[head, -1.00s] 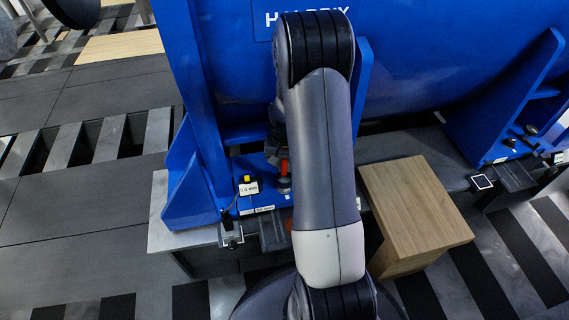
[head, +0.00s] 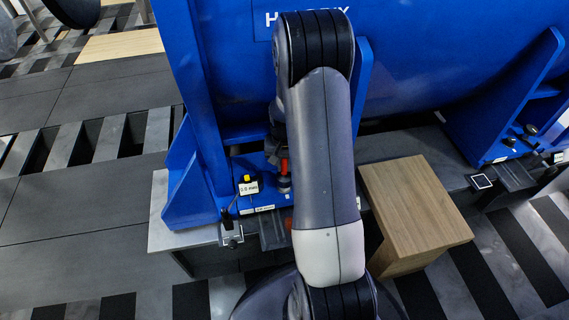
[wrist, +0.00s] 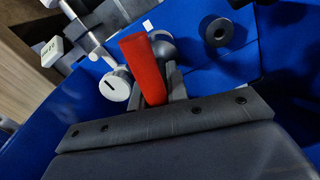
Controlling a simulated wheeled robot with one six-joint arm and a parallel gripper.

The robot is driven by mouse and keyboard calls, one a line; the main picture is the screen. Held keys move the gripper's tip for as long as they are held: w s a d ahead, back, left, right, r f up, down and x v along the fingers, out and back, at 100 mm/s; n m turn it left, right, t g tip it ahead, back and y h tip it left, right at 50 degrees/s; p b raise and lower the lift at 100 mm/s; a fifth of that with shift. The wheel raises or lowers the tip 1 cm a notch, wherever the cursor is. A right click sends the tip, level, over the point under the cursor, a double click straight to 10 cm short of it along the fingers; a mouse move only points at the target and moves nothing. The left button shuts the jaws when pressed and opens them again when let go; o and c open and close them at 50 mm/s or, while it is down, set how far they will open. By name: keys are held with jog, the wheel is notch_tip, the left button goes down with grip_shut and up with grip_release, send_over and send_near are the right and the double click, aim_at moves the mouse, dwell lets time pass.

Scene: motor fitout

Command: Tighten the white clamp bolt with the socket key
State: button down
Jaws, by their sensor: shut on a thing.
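The socket key shows as a red handle (wrist: 143,65) in the wrist view, tilted, with grey metal beside its upper end. My gripper (wrist: 165,85) is shut on it. A white, slotted round head (wrist: 115,86), which looks like the white clamp bolt, is just left of the key. I cannot tell whether the key's socket is seated on anything. In the head view the red handle (head: 284,166) shows beside my arm, low at the blue motor foot. My arm hides most of my gripper there.
The blue motor (head: 420,60) stands on a grey base. A gauge with a small white display (head: 248,188) stands left of the key. A dark round part with a hole (wrist: 216,30) is right of the key. A wooden block (head: 415,205) is to the right of my arm.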

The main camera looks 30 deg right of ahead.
jog(key=shift+f+b, duration=1)
jog(key=shift+f, duration=0.4)
dwell(0.4)
jog(key=shift+m, duration=1.4)
jog(key=shift+m, duration=1.4)
